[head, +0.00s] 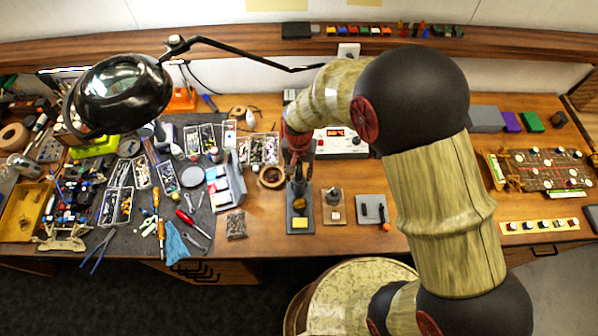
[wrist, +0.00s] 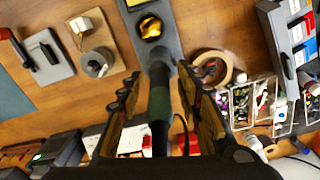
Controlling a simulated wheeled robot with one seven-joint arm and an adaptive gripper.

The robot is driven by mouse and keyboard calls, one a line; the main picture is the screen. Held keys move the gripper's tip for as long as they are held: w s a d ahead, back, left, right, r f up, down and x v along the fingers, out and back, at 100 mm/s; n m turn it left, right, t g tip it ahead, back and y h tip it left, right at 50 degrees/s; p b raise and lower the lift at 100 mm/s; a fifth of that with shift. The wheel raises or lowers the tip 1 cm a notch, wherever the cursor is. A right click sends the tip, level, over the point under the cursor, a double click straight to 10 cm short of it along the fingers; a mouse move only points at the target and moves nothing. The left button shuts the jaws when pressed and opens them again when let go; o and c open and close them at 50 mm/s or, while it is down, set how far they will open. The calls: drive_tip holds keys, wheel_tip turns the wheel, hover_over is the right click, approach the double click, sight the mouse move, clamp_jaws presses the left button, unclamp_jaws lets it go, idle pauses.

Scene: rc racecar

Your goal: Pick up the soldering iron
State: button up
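The soldering iron (wrist: 160,104) shows in the wrist view as a dark rod with a greenish-black handle, pointing toward the camera. My gripper (wrist: 162,92) is open, with one finger on each side of the handle and a visible gap on both sides. The iron's far end meets a grey stand (wrist: 133,20) holding a round brass-coloured piece. In the head view my gripper (head: 298,150) is above the back of this stand (head: 300,213), which has a yellow sponge at its front. There the iron is hard to tell from the gripper and stand.
A tape roll (head: 271,176) and small-parts trays (head: 264,148) lie left of the stand. A wooden block with a small pot (head: 334,206) and a grey pad (head: 372,208) lie right. A white station with a red display (head: 340,141) stands behind. A black lamp (head: 120,92) overhangs the left.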

clamp_jaws()
drive_tip(key=shift+r, duration=0.15)
idle(0.4)
wheel_tip(320, 180, up, 18)
drive_tip(key=shift+f, duration=0.25)
drive_tip(key=shift+r, duration=0.15)
idle(0.5)
